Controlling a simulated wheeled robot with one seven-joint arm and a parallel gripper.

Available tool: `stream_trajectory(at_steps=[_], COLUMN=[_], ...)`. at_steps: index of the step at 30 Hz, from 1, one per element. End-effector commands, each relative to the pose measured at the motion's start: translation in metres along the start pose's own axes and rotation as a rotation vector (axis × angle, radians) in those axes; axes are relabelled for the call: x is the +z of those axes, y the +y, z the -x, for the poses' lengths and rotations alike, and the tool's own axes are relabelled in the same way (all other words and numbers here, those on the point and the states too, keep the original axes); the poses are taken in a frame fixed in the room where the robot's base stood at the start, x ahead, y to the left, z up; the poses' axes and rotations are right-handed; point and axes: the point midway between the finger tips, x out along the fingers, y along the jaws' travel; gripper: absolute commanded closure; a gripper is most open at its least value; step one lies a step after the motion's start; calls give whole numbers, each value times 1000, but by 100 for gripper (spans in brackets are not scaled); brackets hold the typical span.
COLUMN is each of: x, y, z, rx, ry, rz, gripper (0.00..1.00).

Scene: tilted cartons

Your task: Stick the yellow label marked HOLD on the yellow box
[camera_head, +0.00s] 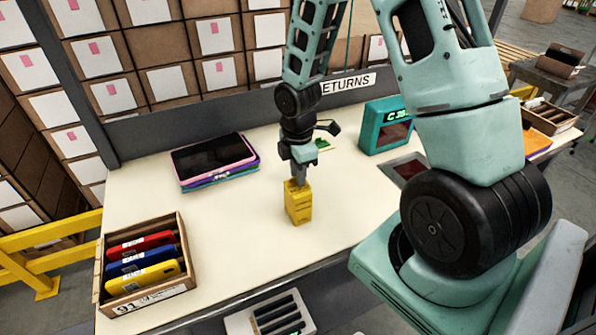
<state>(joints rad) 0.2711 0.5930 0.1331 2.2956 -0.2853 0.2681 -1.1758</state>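The yellow box (298,208) stands upright on the cream table, near the middle and towards the front edge. My gripper (298,183) points down at the top of the box, with its fingertips at or just above the top face. I cannot tell whether they touch it or hold anything. I cannot make out a yellow label marked HOLD.
A wooden crate (113,257) with red, blue and yellow items stands front left. A stack of flat tablets (213,160) lies back left. A teal device (388,124) stands back right beside a dark flat pad (408,168). The table around the box is clear.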

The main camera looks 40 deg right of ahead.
Motion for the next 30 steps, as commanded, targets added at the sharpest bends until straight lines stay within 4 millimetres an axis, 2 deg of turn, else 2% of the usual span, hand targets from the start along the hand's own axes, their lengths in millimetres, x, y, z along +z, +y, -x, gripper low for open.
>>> stream_trajectory(at_steps=[9, 14, 30], x=[0, 0, 1], y=[0, 1, 1], z=[1, 17, 137], rx=[1, 4, 6], ry=[0, 1, -1], rz=[0, -2, -2], gripper=[73, 73, 73])
